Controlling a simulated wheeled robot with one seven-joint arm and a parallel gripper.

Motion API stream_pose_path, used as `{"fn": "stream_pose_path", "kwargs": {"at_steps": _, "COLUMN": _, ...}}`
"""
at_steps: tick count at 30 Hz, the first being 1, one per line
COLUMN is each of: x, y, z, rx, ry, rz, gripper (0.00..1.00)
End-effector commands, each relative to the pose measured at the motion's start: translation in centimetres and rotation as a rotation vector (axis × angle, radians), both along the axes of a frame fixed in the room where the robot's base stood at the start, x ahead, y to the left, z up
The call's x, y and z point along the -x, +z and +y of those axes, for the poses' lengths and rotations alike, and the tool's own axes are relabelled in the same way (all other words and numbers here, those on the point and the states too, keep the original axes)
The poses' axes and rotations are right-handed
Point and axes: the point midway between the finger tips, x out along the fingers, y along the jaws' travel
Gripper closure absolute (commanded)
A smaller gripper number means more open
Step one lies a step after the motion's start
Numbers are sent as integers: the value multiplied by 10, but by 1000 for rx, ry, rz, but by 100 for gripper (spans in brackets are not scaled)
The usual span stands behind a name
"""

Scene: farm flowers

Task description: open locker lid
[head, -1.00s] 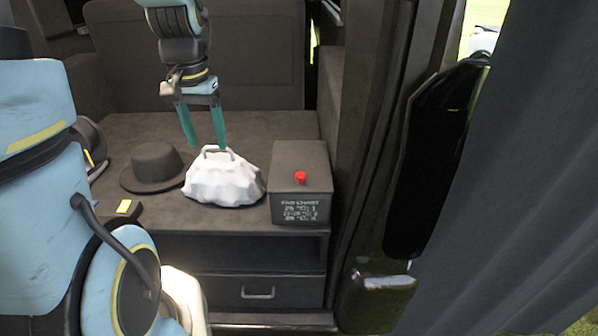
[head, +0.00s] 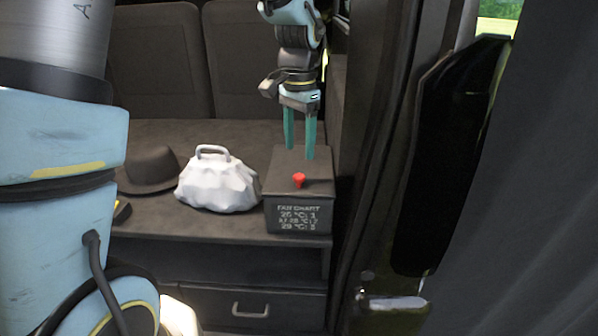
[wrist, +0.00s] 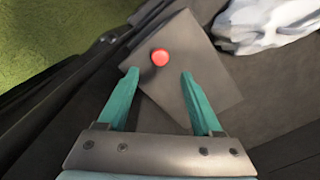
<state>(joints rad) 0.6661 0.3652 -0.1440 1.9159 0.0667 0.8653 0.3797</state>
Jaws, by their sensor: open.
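The locker is a dark grey box (head: 298,217) with pale printed text on its front, standing on the shelf in the head view. Its flat lid (head: 318,168) lies closed on top and carries a red knob (head: 299,180) near the front edge. My gripper (head: 300,155) has two green fingers, open and empty, pointing down above the back part of the lid. In the wrist view the lid (wrist: 205,85) lies below the fingers (wrist: 160,75), and the red knob (wrist: 160,57) shows between and just beyond the fingertips, apart from both.
A white lumpy bag with a handle (head: 218,185) stands just left of the box. A dark hat (head: 148,170) lies further left on the shelf (head: 150,222). A drawer with a metal handle (head: 250,310) is below. A dark door pillar rises close to the box's right.

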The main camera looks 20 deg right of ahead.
Motion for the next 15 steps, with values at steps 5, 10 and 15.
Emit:
{"fn": "stream_pose_path", "kwargs": {"at_steps": 5, "x": 0, "y": -35, "z": 1, "rx": -3, "ry": 2, "rz": 3, "gripper": 33}}
{"fn": "stream_pose_path", "kwargs": {"at_steps": 10, "x": 0, "y": -60, "z": 1, "rx": -2, "ry": 2, "rz": 3, "gripper": 33}}
{"fn": "stream_pose_path", "kwargs": {"at_steps": 15, "x": 0, "y": -72, "z": 1, "rx": 0, "ry": 2, "rz": 1, "gripper": 33}}
